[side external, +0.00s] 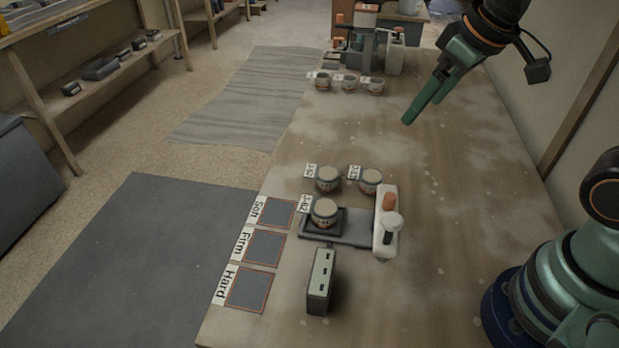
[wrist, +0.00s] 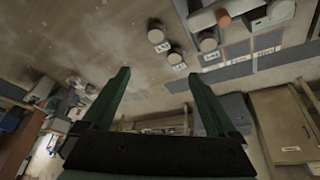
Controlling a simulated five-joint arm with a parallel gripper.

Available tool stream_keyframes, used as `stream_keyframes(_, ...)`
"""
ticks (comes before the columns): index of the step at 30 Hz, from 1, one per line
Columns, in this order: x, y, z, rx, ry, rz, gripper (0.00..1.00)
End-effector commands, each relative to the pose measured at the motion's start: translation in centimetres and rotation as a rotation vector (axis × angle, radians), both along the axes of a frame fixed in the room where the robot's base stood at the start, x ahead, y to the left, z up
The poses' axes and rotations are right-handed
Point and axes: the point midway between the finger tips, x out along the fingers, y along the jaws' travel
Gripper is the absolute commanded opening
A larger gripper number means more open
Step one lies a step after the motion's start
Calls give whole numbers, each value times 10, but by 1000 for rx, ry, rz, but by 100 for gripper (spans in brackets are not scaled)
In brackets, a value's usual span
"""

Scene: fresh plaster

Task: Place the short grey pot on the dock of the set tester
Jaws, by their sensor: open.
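The set tester (side external: 350,232) stands mid-table, with a white head and orange knob at its right and a dark dock (side external: 304,230) at its left. One grey-lidded pot (side external: 325,212) sits upright on the dock. Two similar pots stand behind it, one at left (side external: 328,180) and one at right (side external: 370,181), each beside a small label. I cannot tell which pot is the short grey one. My gripper (side external: 422,110) is open and empty, above the table behind and right of the pots. In the wrist view, its fingers (wrist: 158,75) are apart with nothing between them.
Grey squares marked Soft (side external: 278,212), Firm (side external: 265,248) and Hard (side external: 250,289) line the table's left edge. A dark green box (side external: 320,280) stands in front of the tester. Three cups (side external: 348,84) and a machine (side external: 372,50) are at the back. The table's middle is clear.

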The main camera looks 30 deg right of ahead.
Motion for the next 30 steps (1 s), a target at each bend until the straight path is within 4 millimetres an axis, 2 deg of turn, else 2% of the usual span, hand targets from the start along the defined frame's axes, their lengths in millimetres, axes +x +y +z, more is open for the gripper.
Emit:
stream_keyframes(3, -12, -14, 4, 28, -56, -100, 93)
stream_keyframes(8, -20, -22, 4, 47, -87, -161, 93)
stream_keyframes(30, -20, -22, 4, 48, -89, -166, 93)
